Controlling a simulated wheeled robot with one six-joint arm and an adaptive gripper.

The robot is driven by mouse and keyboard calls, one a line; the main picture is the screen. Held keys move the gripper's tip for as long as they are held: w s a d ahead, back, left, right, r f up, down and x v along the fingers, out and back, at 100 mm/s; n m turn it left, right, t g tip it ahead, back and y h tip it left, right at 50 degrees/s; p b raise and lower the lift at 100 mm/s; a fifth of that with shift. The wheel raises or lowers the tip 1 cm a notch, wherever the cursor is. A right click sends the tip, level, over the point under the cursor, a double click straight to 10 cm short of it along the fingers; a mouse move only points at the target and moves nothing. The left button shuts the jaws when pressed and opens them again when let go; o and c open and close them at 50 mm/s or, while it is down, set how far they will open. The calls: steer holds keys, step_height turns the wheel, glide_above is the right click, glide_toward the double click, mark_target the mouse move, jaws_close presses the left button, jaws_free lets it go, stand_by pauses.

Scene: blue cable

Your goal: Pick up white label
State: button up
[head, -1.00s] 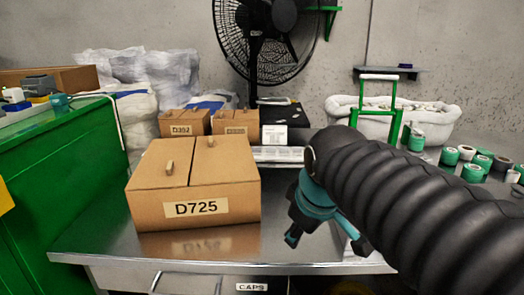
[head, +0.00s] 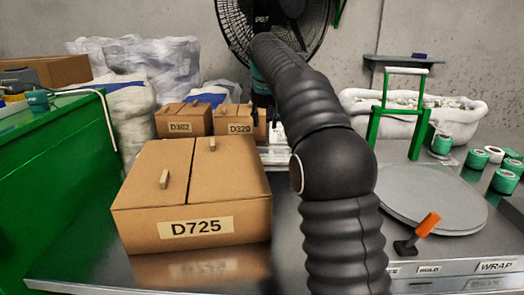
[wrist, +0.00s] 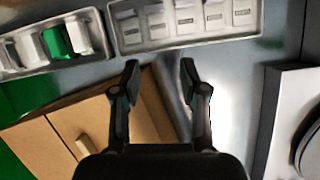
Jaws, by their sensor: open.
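Several small white labels with dark print (wrist: 188,22) lie side by side in a pale tray (wrist: 130,45) at the top of the wrist view. In the head view, a white printed piece (head: 277,132) shows at the back of the table, partly hidden by my arm. I cannot tell whether it is one of those labels. My gripper (wrist: 158,70) is open and empty, its fingertips just below the tray's near edge in the picture. In the head view, my arm hides most of the gripper.
A cardboard box marked D725 (head: 195,190) stands front left, with smaller boxes (head: 184,120) behind it. A second tray (wrist: 45,45) holds white and green pieces. A round grey plate (head: 440,200) and green rolls (head: 505,180) are at right. A fan (head: 300,25) stands behind.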

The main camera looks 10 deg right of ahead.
steer(key=w+n, duration=0.1)
steer(key=w, duration=0.1)
glide_toward(264, 151)
steer(key=shift+w+f+n+b, duration=0.15)
steer(key=shift+w+f, duration=0.05)
steer(key=shift+f, duration=0.4)
steer(key=shift+w+f+n+b, duration=0.15)
steer(key=shift+w+f, duration=0.05)
steer(key=shift+f, duration=0.45)
steer(key=shift+x, duration=2.75)
steer(key=shift+w+r, duration=0.1)
steer(key=shift+w, duration=0.05)
steer(key=shift+c, duration=0.3)
steer(key=c, duration=0.4)
